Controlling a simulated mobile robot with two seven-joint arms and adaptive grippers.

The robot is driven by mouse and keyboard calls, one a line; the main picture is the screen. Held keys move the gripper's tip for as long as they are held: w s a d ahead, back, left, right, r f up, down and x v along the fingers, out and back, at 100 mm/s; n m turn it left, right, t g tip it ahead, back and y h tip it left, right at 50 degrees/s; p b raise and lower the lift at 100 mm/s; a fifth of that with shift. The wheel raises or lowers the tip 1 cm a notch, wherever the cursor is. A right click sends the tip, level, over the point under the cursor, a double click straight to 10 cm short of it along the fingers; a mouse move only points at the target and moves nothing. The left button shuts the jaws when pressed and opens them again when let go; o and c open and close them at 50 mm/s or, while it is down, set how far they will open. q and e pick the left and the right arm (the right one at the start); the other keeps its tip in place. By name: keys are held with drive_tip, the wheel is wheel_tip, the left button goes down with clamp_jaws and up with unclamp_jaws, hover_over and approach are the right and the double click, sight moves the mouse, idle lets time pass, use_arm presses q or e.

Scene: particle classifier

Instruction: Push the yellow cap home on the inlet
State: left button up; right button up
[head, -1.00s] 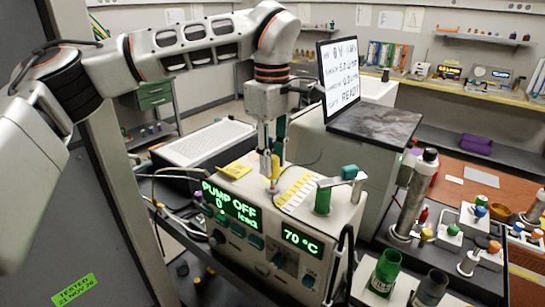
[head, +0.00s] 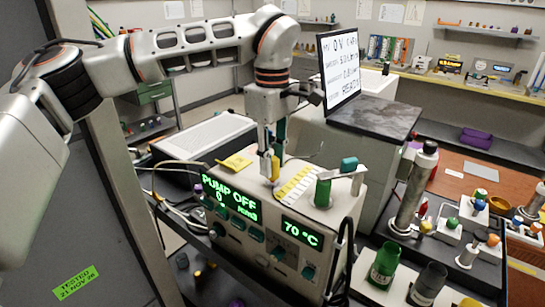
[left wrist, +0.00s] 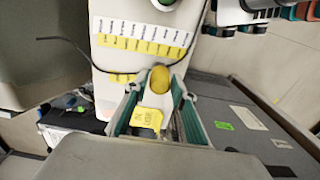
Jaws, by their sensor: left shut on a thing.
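My left gripper (head: 270,168) comes down from above over the top of the pump unit (head: 318,262). Its fingers are shut on the yellow cap (head: 276,168), which shows as a small yellow piece at the fingertips. In the left wrist view, the rounded yellow cap (left wrist: 159,78) sits between the two green-edged fingers. The cap is just above or on the inlet on the unit's top. The inlet is mostly hidden under the cap and fingertips, so I cannot tell whether they touch. My right gripper is not in view.
A yellow tag (head: 235,163) lies on the unit's top, left of the fingers. A yellow-and-white label strip (head: 297,185) is to their right. A thin dark cable curves close by (left wrist: 70,41).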

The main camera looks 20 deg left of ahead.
sight(273, 158)
use_arm(q)
drive_tip(key=shift+f, duration=0.6)
drive_tip(key=o, duration=1.1)
drive_tip(key=shift+c, duration=0.2)
wheel_tip(273, 158, up, 12)
